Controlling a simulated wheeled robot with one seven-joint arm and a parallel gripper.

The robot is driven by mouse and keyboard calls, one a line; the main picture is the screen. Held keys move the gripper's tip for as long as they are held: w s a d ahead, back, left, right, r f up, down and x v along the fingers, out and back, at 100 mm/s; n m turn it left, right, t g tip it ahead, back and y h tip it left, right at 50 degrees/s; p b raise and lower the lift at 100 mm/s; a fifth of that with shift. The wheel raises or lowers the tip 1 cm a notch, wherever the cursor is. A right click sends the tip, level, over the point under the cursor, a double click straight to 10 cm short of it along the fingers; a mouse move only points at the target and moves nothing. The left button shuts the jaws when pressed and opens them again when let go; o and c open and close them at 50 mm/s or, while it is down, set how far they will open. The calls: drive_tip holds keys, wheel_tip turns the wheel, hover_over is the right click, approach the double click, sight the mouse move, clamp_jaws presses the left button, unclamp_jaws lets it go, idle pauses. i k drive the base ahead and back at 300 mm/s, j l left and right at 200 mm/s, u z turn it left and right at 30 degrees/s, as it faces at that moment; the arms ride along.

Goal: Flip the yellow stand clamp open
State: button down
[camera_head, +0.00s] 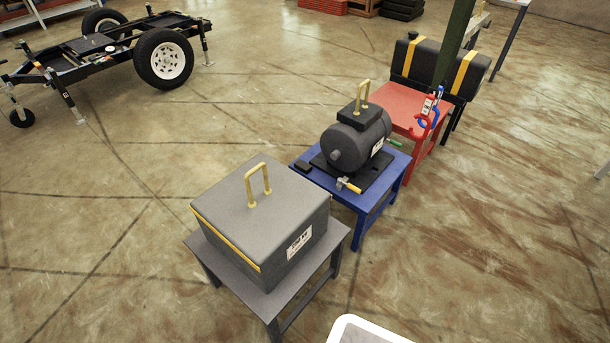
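The yellow stand clamp (348,185) is a small clamp with a yellow handle. It sits at the front edge of the blue stand (363,205), beside the black base plate (376,177) under a dark motor (357,143). A green-handled clamp (394,143) is at the right back side of the same stand. My gripper is not in view.
A grey box (262,220) with a yellow handle stands on a grey table (293,299) in front. A red stand (394,105) and a black yellow-strapped tank (423,62) are behind. A wheeled trailer frame (98,52) is at upper left. Floor left and right is clear.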

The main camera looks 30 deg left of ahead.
sight(341, 182)
drive_tip(key=i+l+u, duration=0.45)
drive_tip(key=u, duration=0.25)
drive_tip(key=i+l+u, duration=0.15)
drive_tip(key=l+u, duration=0.2)
drive_tip(key=i+l+u, duration=0.1)
drive_tip(key=l+u, duration=0.25)
drive_tip(key=l, duration=0.15)
drive_tip(key=l+u, duration=0.35)
drive_tip(key=i+l+u, duration=0.2)
drive_tip(key=l, duration=0.5)
drive_tip(key=k, duration=0.1)
